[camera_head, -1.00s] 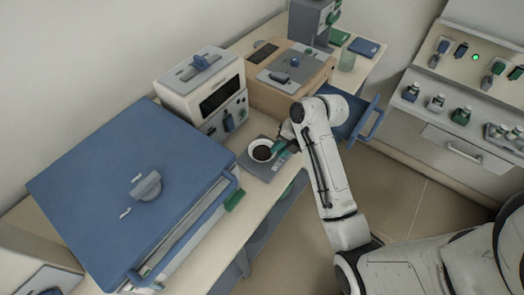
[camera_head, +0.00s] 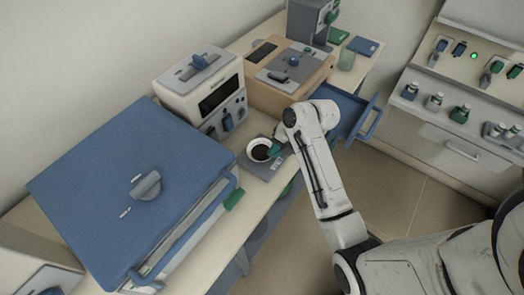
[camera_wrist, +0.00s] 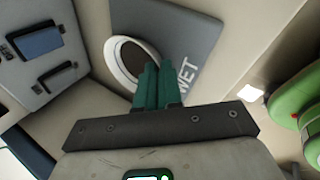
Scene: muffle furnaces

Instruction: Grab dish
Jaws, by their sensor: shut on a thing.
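The dish (camera_head: 260,150) is a small white round bowl with dark contents, over a grey mat (camera_head: 278,163) on the bench in the head view. In the wrist view the dish (camera_wrist: 122,62) is partly hidden behind my green fingers. My gripper (camera_wrist: 150,72) is shut on the near rim of the dish, the fingers side by side with the rim between them. In the head view my gripper (camera_head: 274,150) reaches the dish from the right. The mat (camera_wrist: 195,30) bears white lettering that reads "WET". I cannot tell whether the dish touches the mat.
A white instrument (camera_head: 205,88) stands behind the dish, and a large blue-lidded furnace (camera_head: 120,190) stands to the left. A wooden-sided box (camera_head: 290,80) is at the back. An open blue drawer (camera_head: 352,115) juts out right of my arm. A green item (camera_wrist: 295,100) is close at right in the wrist view.

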